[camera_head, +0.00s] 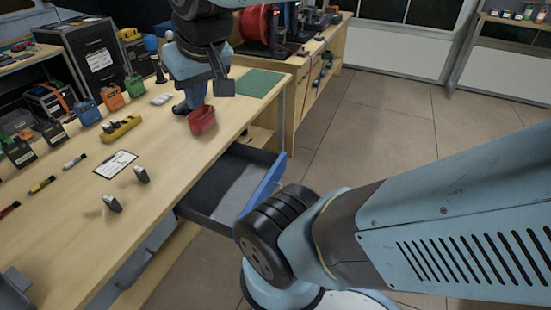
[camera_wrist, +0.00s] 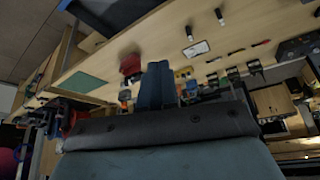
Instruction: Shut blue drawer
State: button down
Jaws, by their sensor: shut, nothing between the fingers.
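The blue drawer (camera_head: 264,188) is pulled out from under the wooden workbench, and its dark, empty-looking tray shows behind the blue front. In the wrist view, part of a dark tray, likely the same drawer, shows at the top left (camera_wrist: 112,14). My arm hides part of the drawer's near end.
The bench (camera_head: 75,235) holds a clipboard (camera_head: 115,164), two small upright metal pieces, markers, a yellow tool (camera_head: 121,129) and several coloured boxes. A green mat (camera_head: 260,83) lies at the far end. Tiled floor (camera_head: 370,130) is open to the right of the drawer.

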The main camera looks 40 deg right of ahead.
jog(key=w+d+f+m+g, duration=0.3)
jog(key=w+f, duration=0.1)
jog(key=w, duration=0.1)
jog(key=m+t+y, duration=0.4)
jog(key=m+y, duration=0.7)
jog(key=m, duration=0.7)
send_over(284, 166)
jog(key=s+a, duration=0.1)
jog(key=s, duration=0.5)
notch_tip(284, 166, down, 28)
jog(key=s+d+f+m+t+h, duration=0.2)
jog(key=s+d+f+m+t, duration=0.25)
jog(key=f, duration=0.25)
jog(key=s+d+f+m+t+h, duration=0.2)
jog(key=s+d+f+m+t, duration=0.1)
jog(key=s+f+m+t, duration=0.25)
jog(key=shift+m, duration=0.3)
jog(key=x, duration=0.9)
jog(key=f+x, duration=0.1)
jog(key=x, duration=0.4)
jog(key=shift+w+d, duration=0.1)
jog(key=shift+w, duration=0.1)
